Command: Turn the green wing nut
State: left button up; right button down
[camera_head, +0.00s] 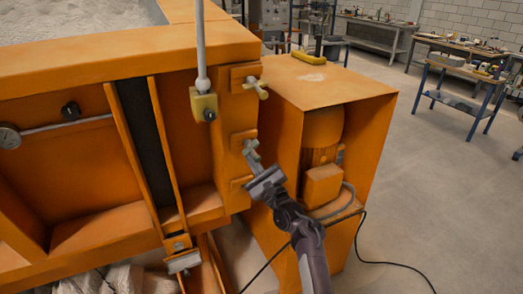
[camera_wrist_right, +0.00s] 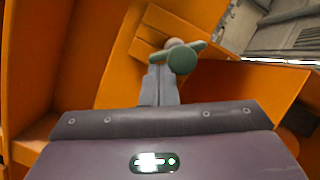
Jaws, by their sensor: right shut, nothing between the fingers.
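The green wing nut (camera_head: 250,145) sits on the right end of the orange sandbed frame, below a yellowish wing nut (camera_head: 258,86). In the right wrist view the green wing nut (camera_wrist_right: 182,58) shows its round hub and two wings in front of an orange plate. My right gripper (camera_head: 254,160) is shut and empty, reaching up from below right. Its fingertips (camera_wrist_right: 161,70) are right by the nut and overlap its lower left side; I cannot tell whether they touch. My left gripper is not in view.
The orange sandbed (camera_head: 110,65) fills the left. An orange motor housing (camera_head: 325,82) stands close to the right of my right gripper. A white rod (camera_head: 200,45) rises from a yellow block (camera_head: 204,104). Benches stand at the back; the floor on the right is clear.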

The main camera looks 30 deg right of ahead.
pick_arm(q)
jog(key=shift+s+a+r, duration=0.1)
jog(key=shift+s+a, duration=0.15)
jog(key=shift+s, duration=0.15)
pick_arm(e)
jog(key=shift+a+r+m, duration=0.1)
jog(key=shift+a+m, duration=0.1)
jog(key=shift+m, duration=0.1)
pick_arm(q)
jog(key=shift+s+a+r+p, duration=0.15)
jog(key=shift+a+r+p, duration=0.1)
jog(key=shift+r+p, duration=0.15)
pick_arm(e)
jog(key=shift+a, duration=0.3)
dwell(4.8)
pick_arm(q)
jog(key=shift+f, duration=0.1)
